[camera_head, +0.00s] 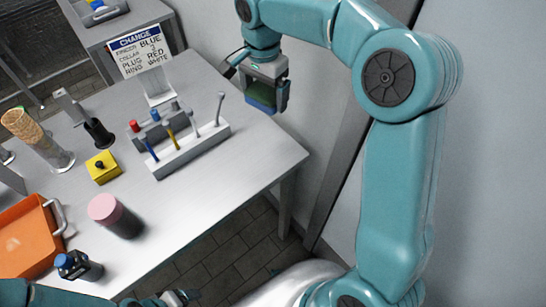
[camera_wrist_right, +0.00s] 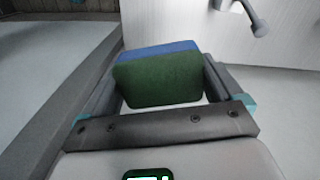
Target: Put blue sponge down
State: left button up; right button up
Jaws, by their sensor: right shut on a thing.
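The blue sponge (camera_head: 260,96) has a blue layer and a dark green layer. In the right wrist view the sponge (camera_wrist_right: 158,78) sits between both fingers, green side towards the camera. My right gripper (camera_head: 266,98) is shut on it and holds it near the far right edge of the grey table (camera_head: 235,155). I cannot tell whether the sponge touches anything below. Part of my left gripper (camera_head: 175,298) shows at the bottom edge of the head view, mostly cut off, and its jaws cannot be made out.
A white rack (camera_head: 190,150) with several tools stands near the sponge. A sign (camera_head: 140,50), yellow block (camera_head: 102,167), pink-topped cylinder (camera_head: 105,208), dark blue-capped bottle (camera_head: 75,266), cone stack (camera_head: 35,137) and orange tray (camera_head: 22,240) crowd the left. The table's front right is clear.

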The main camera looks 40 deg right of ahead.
jog(key=shift+s+d+r+m, duration=0.1)
jog(key=shift+d+m, duration=0.4)
jog(key=shift+m, duration=0.4)
jog(key=shift+s+d+m+b, duration=0.1)
jog(key=shift+d+m+b, duration=0.05)
jog(key=shift+m+b, duration=0.25)
send_over(271, 148)
notch_tip(271, 148, down, 14)
jog(key=shift+f+b, duration=0.2)
jog(key=shift+b, duration=0.15)
notch_tip(271, 148, down, 5)
jog(key=shift+f, duration=0.1)
pick_arm(q)
notch_tip(271, 148, down, 3)
jog(key=shift+r, duration=0.2)
